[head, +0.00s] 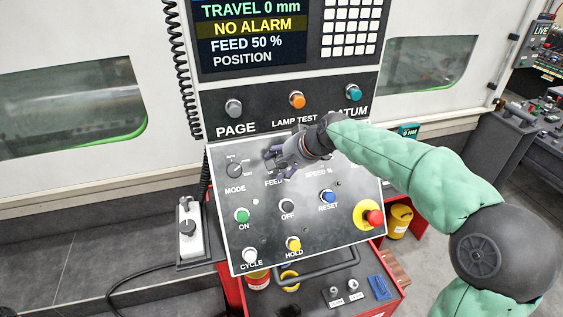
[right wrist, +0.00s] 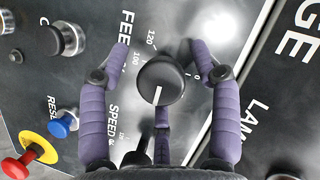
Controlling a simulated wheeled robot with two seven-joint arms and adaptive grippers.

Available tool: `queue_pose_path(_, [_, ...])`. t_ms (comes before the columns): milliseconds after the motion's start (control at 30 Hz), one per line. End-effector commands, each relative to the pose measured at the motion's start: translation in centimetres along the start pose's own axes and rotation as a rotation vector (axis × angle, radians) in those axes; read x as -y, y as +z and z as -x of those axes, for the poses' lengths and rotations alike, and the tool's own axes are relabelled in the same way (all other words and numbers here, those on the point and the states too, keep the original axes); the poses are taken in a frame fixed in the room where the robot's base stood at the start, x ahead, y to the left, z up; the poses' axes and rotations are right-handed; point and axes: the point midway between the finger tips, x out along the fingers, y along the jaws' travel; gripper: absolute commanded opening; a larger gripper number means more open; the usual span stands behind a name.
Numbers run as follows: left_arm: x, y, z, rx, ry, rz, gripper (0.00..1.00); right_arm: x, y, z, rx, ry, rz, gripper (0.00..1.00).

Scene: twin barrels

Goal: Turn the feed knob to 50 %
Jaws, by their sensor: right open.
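The feed knob (right wrist: 160,82) is a round black knob with a white pointer line. In the right wrist view it lies between my spread fingers, its pointer toward the picture bottom, with scale marks 100 and 120 nearby. In the head view my gripper hides it above the partly covered FEED label (head: 275,182). My right gripper (right wrist: 160,58) is open around the knob, with a gap on each side; whether the third finger touches it I cannot tell. It also shows in the head view (head: 275,162). The display (head: 250,38) reads FEED 50 %. My left gripper is out of view.
The mode knob (head: 235,170) sits left of my gripper. The speed knob (right wrist: 136,157) is close to my fingers. Below are several push buttons, including blue RESET (head: 327,196), and a red emergency stop (head: 374,217) on yellow. A coiled cable (head: 183,70) hangs at the left.

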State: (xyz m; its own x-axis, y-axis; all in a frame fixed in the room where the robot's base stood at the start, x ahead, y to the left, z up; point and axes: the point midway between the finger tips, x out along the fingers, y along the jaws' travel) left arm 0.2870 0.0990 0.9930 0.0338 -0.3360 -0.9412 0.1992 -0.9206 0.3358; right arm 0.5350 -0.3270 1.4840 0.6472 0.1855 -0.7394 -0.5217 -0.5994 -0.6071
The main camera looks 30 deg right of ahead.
Motion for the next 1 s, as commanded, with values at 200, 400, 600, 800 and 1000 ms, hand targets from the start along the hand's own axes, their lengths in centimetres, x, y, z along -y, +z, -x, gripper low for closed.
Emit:
queue_pose_path(200, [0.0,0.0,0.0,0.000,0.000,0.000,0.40,0.1,-0.1,1.6,-0.003,-0.001,0.000,0.64])
queue_pose_path(400, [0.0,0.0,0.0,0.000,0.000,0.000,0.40,0.1,-0.1,5.3,-0.006,-0.002,0.000,0.64])
queue_pose_path(600, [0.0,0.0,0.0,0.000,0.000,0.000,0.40,0.1,0.0,9.0,-0.003,-0.001,0.001,0.64])
queue_pose_path(800, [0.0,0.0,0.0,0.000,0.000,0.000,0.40,0.1,0.1,11.3,-0.001,0.000,0.000,0.64])
queue_pose_path(1000, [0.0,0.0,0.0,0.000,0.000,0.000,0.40,0.0,0.1,12.0,0.001,0.001,0.000,0.64])
